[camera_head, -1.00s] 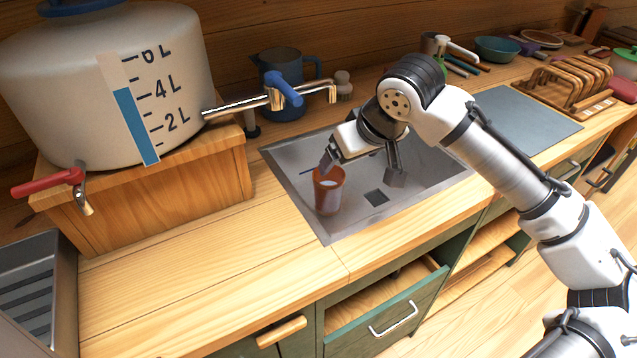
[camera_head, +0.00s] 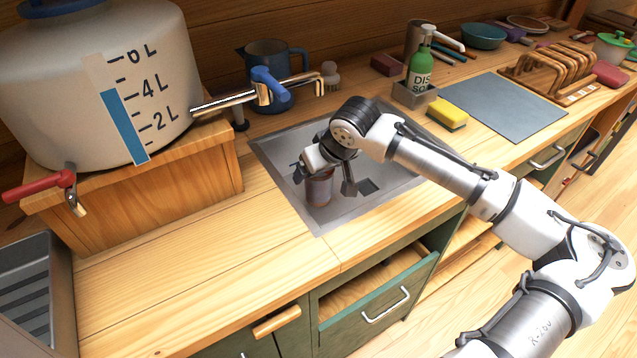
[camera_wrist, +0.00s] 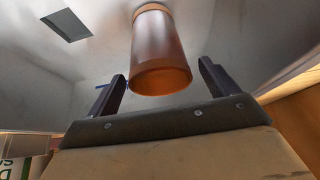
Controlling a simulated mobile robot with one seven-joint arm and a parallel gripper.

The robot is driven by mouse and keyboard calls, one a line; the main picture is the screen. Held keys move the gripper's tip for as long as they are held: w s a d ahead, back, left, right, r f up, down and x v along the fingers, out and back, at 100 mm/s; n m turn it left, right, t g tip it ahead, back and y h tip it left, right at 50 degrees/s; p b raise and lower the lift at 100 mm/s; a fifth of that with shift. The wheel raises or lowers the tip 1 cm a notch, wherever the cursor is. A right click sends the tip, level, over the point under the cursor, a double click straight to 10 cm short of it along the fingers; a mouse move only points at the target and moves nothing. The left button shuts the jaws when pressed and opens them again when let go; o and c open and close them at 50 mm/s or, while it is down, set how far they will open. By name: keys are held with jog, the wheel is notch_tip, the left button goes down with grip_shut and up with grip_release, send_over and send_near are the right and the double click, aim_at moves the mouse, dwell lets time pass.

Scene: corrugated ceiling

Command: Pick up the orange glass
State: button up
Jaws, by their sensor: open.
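The orange glass (camera_head: 319,189) stands in the metal sink, partly hidden by my gripper in the head view. In the wrist view the glass (camera_wrist: 162,55) looks translucent orange-brown, with its nearer end just ahead of the gap between my fingers. My gripper (camera_head: 325,182) is lowered into the sink at the glass, fingers spread apart. In the wrist view my gripper (camera_wrist: 160,80) is open, one finger to each side of the glass's line, and I see no finger touching it.
The sink (camera_head: 285,180) has a dark square drain (camera_wrist: 67,25). A drawer (camera_head: 380,305) below is open.

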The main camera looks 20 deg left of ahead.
jog(key=shift+x, duration=0.85)
jog(key=shift+c, duration=0.5)
jog(key=c, duration=1.4)
jog(key=shift+c, duration=1.3)
jog(key=shift+r, duration=0.15)
